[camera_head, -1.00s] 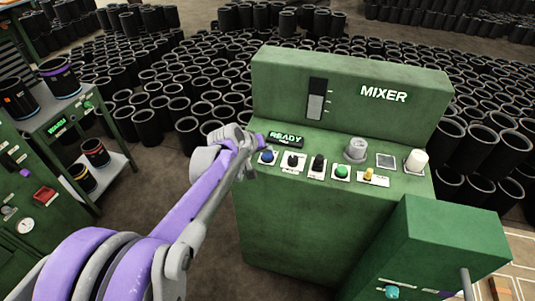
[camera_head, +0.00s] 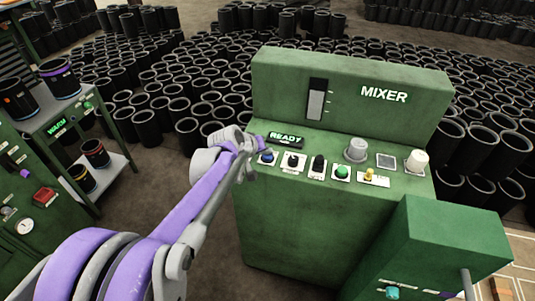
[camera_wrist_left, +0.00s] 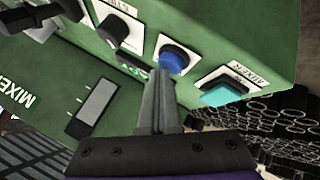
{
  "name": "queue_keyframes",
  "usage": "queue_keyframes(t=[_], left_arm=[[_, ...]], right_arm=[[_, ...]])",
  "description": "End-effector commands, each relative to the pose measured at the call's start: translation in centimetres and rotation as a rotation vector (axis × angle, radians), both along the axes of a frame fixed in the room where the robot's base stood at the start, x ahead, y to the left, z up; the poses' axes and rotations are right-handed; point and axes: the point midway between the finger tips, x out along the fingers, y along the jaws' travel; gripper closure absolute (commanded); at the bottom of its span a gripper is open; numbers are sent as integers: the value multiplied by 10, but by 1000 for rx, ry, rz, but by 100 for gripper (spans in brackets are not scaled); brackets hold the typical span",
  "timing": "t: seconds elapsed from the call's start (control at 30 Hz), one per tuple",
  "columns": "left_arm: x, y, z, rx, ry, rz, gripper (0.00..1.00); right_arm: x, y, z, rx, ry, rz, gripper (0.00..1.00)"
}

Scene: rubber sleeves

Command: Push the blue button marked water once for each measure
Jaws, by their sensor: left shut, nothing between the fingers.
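My left gripper (camera_head: 258,146) is shut and empty, just beside the blue button at the panel's left edge. In the left wrist view the shut fingertips (camera_wrist_left: 160,74) point toward the button and overlap its near edge; I cannot tell whether they touch it. My right gripper is not in view.
Many black sleeves (camera_head: 190,130) stand behind the mixer.

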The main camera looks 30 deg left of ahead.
Motion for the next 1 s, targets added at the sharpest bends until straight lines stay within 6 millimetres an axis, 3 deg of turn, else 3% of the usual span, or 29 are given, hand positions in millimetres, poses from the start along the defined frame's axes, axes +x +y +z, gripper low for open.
queue_keyframes(t=[0.23,0.67,1.0], left_arm=[[0,0,15,-1,-1,-1,100],[0,0,18,0,0,0,100],[1,0,51,0,-3,0,100]], right_arm=[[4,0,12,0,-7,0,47],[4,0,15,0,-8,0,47],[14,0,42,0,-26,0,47]])
